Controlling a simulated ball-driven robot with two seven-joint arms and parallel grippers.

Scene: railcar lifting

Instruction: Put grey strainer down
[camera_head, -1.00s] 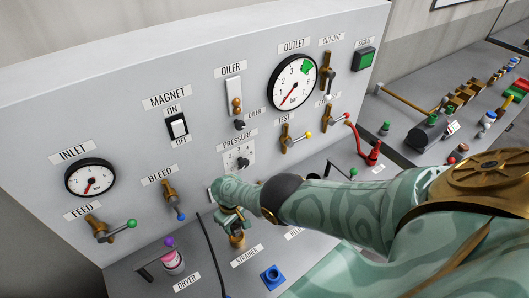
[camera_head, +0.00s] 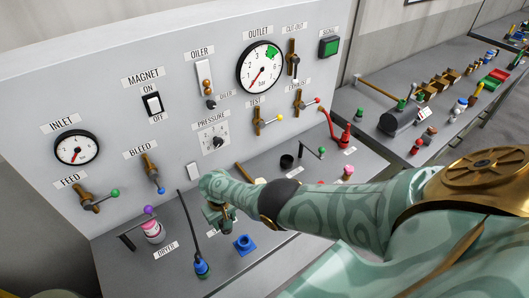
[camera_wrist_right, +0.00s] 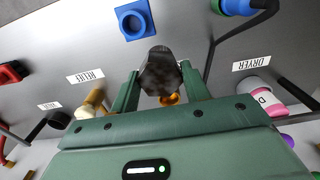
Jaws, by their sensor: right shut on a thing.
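My right gripper (camera_head: 218,218) is low over the bench, in front of the panel. In the right wrist view its two green fingers (camera_wrist_right: 160,88) are shut on the grey strainer (camera_wrist_right: 160,68), a dark faceted piece. In the head view the hand hides the strainer and covers most of the STRAINER label. A brass fitting (camera_wrist_right: 170,99) shows just beyond the strainer in the wrist view. I cannot tell whether the strainer touches anything. My left gripper is not in view.
A blue square socket (camera_head: 244,244) stands close to the right gripper. A blue-ended black hose (camera_head: 201,268) is to the left, and a pink-and-white dryer (camera_head: 153,231) is beyond it. The control panel (camera_head: 110,105) rises behind. The bench front is mostly clear.

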